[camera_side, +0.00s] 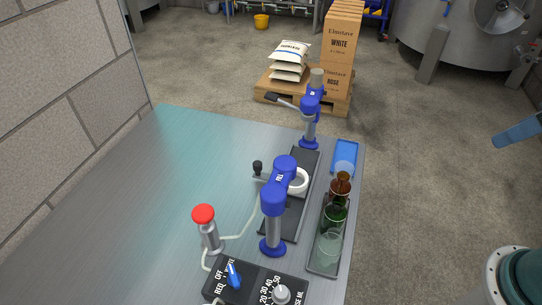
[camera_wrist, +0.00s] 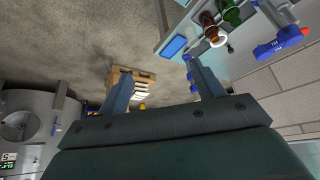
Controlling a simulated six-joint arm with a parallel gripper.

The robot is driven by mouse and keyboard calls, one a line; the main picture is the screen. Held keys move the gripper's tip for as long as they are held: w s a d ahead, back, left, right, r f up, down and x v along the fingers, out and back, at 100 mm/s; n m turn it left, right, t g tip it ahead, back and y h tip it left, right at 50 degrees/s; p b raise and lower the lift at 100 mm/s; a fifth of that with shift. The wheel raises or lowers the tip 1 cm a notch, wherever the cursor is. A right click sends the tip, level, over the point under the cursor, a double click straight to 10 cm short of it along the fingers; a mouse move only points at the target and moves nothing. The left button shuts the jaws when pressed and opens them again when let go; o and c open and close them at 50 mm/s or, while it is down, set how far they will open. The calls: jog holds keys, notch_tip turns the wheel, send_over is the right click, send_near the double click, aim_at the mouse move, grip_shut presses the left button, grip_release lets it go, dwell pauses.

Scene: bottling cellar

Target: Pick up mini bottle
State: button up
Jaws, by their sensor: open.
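In the side view, bottles stand in a dark tray (camera_side: 314,268) along the table's right edge: a brown bottle (camera_side: 340,188), a green bottle (camera_side: 334,216) and a clear one (camera_side: 330,246). I cannot tell which is the mini bottle. The brown bottle (camera_wrist: 212,32) and the green bottle (camera_wrist: 232,14) also show at the top of the wrist view. My gripper (camera_wrist: 160,75) is open in the wrist view, its two fingers wide apart with nothing between them. It is away from the bottles, off the table.
A blue tray (camera_side: 346,152) lies at the table's far right corner. Blue bench devices (camera_side: 273,215) and a red-topped button post (camera_side: 206,230) stand left of the bottles. The table's left part is bare. A pallet (camera_side: 300,98) with boxes and sacks stands beyond.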

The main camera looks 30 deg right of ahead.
jog(key=m+g, duration=0.6)
jog(key=m, duration=0.8)
send_over(331, 243)
notch_tip(331, 243, down, 10)
jog(key=shift+w+d+f, duration=0.1)
jog(key=shift+d+f, duration=0.05)
jog(key=shift+f, duration=1.35)
jog(key=shift+w+d+f, duration=0.1)
jog(key=shift+w+f, duration=0.05)
jog(key=shift+f, duration=1.3)
jog(key=shift+w+d+f, duration=0.1)
jog(key=shift+d+f, duration=0.05)
jog(key=shift+f, duration=1.35)
jog(key=shift+f, duration=2.55)
jog(key=shift+c, duration=0.5)
jog(key=c, duration=1.1)
